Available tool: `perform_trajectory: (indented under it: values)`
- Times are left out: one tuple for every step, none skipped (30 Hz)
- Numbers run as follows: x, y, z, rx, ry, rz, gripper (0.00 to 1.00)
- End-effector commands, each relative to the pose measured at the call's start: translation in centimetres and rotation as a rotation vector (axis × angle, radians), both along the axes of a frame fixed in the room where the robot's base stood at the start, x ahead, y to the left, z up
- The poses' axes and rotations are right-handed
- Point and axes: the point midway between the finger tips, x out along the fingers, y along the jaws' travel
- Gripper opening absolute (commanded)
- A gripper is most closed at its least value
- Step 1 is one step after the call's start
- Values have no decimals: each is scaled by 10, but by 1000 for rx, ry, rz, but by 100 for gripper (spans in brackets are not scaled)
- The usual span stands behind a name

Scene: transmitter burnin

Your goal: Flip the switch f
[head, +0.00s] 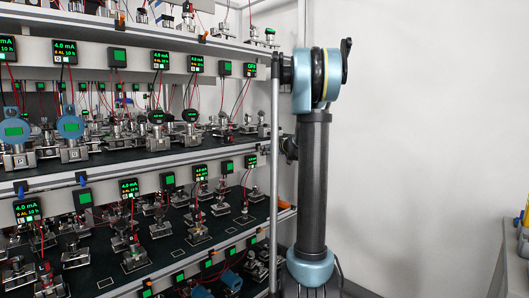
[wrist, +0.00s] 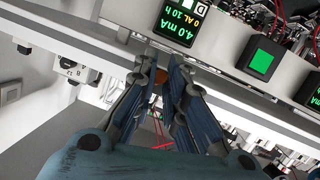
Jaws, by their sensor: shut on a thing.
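In the wrist view my gripper (wrist: 166,66) is at the underside of a shelf's front edge, its two fingers close together. A small orange piece (wrist: 158,86), which looks like a switch lever, shows between the fingers; they are shut on it. The fingers hide most of it, and I cannot read a letter f or tell which way it is flipped. In the head view similar orange levers (head: 203,38) sit on the shelf edges. There my arm (head: 314,185) stands at the rack's right end, and the gripper itself does not show.
A lit display (wrist: 181,22) marked D and a green-screen unit (wrist: 262,57) sit close to my fingers on the shelf front (wrist: 225,58). A white box (wrist: 73,70) is at the left. The rack (head: 130,160) is crowded with transmitters and red wires.

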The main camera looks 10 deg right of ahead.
Motion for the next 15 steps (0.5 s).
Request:
perform_trajectory:
  values:
    - [0, -1, -3, 13, -18, -3, 0]
    - [0, -1, -4, 20, -29, -2, 0]
    - [0, -1, -4, 30, -42, -2, 0]
    - [0, -1, -5, 35, -50, -2, 0]
    - [0, -1, -5, 42, -58, -2, 0]
    - [0, -1, -6, 48, -67, -2, 0]
    - [1, -1, -6, 52, -74, -2, 0]
    - [1, 0, -6, 56, -79, -2, 0]
    - [1, 0, -7, 61, -84, -2, 0]
    - [1, 0, -7, 64, -89, -2, 0]
    - [1, 0, -7, 66, -93, -2, 0]
    - [1, 0, -7, 68, -96, -2, 0]
    - [1, 0, -7, 69, -98, -1, 0]
    - [1, 0, -7, 70, -100, -2, 0]
    - [1, 0, -7, 72, -101, -2, 0]
